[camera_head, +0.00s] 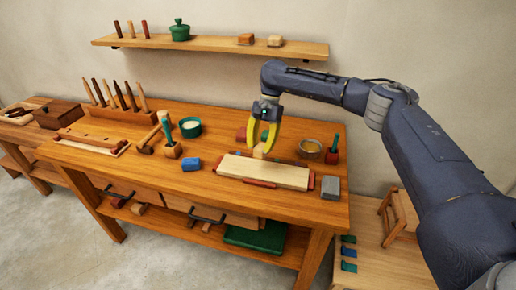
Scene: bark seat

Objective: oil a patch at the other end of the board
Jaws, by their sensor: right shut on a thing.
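A pale wooden board (265,172) lies on the workbench at its right half, with dark red pieces at its ends and front edge. My right gripper (264,143), with yellow fingers, points down over the board's back edge. It is shut on a small light wooden block (259,152). Whether the block touches the board I cannot tell. A round tin (310,147) with a brownish top stands behind the board at the right. No oiled patch can be made out on the board at this size. My left gripper is not in view.
A blue block (192,164), a green bowl (190,127) and a wooden mallet (148,139) are left of the board. A grey block (330,187) lies at its right end. A green-handled tool (334,148) stands beside the tin. A red block (241,134) is behind the gripper.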

